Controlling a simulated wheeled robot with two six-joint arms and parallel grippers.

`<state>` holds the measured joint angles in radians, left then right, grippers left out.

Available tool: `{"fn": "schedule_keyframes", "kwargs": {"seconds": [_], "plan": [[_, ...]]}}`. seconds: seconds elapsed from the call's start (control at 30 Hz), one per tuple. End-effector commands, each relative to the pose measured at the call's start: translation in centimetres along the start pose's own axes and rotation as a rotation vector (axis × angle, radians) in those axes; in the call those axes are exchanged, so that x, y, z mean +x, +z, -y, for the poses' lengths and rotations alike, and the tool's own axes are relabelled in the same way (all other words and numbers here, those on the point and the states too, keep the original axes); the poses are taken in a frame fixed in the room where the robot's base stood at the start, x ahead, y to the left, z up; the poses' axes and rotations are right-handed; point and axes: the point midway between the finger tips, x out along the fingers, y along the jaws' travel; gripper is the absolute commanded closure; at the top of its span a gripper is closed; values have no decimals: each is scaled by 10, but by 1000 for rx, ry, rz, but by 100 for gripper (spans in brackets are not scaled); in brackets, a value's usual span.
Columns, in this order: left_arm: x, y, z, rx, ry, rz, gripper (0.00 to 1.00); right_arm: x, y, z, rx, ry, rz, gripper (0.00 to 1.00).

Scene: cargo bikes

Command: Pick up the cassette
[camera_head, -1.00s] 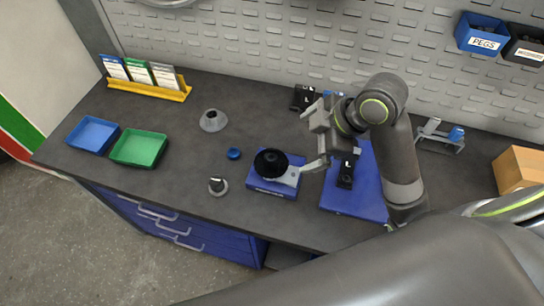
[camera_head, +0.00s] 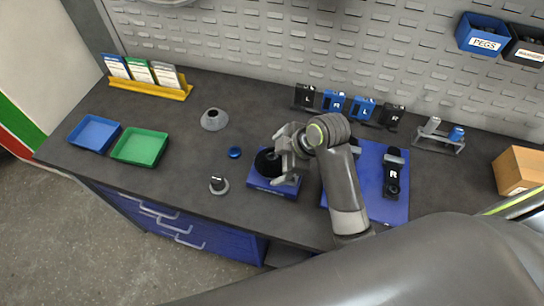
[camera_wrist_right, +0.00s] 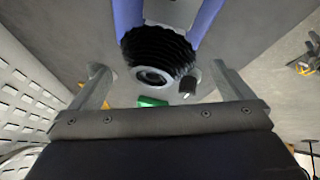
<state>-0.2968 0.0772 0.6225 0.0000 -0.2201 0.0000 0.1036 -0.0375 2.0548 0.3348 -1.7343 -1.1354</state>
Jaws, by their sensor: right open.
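The cassette (camera_head: 266,161) is a black ribbed cylinder on a blue stand (camera_head: 262,184) near the middle of the bench. In the head view my right gripper (camera_head: 280,160) is at the cassette and partly covers it. In the right wrist view the cassette (camera_wrist_right: 158,48) shows ahead, between the spread fingers of my right gripper (camera_wrist_right: 163,85). These fingers are open, with visible gaps on both sides of the cassette. My left gripper is not in view.
A blue mat (camera_head: 395,207) with black parts marked R lies to the right. A grey cone (camera_head: 214,119), a blue cap (camera_head: 235,153) and a small post (camera_head: 218,185) stand left of the stand. Blue (camera_head: 94,134) and green (camera_head: 140,147) trays sit farther left.

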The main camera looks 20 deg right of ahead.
Motion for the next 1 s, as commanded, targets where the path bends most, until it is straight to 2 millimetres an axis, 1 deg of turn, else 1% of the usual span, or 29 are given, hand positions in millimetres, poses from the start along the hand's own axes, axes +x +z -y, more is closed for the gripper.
{"fn": "schedule_keyframes", "kwargs": {"seconds": [0.1,0.17,0.4,0.43,0.83,0.87,1.0], "plan": [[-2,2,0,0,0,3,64,12,0,0,0,-1,1,0],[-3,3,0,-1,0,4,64,15,0,-1,-1,1,1,0],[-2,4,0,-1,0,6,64,17,0,-1,-3,2,1,0],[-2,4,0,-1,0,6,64,17,0,-1,-2,2,1,1],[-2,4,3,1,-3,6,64,17,0,-1,-2,1,1,54],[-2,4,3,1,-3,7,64,17,0,-1,-2,1,1,57],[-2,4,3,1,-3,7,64,17,0,-1,-2,3,0,57]]}}
